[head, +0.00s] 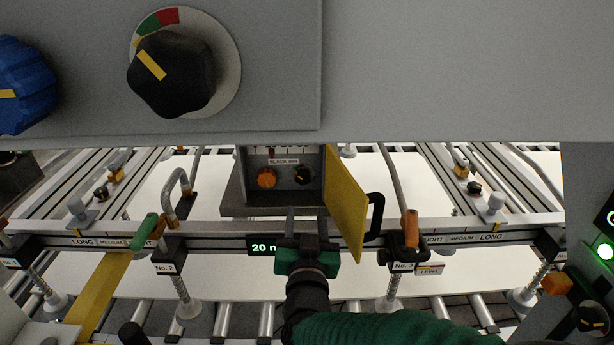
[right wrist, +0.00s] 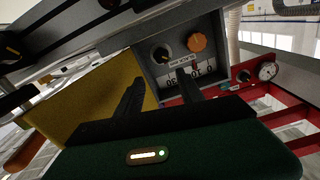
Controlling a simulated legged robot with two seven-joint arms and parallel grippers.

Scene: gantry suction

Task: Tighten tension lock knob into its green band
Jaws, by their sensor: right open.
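A small black knob (head: 303,176) sits beside an orange knob (head: 267,178) inside an open grey box (head: 245,160) with a slack scale. In the right wrist view the black knob (right wrist: 161,55) shows a light pointer; no green band is clear around it. A large black knob (head: 172,75) on the near panel has a yellow pointer aimed upper left, close to the yellow end of a red, green and yellow band (head: 148,25). I cannot tell which is the tension lock. My right gripper (head: 305,212) is open and empty, fingers toward the box; it also shows in the right wrist view (right wrist: 160,86). My left gripper is out of view.
A yellow door (head: 345,205) with a black handle (head: 375,217) stands open just right of my gripper. A rail (head: 210,240) crosses below the box, with orange and green levers. A blue knob (head: 22,85) sits at upper left.

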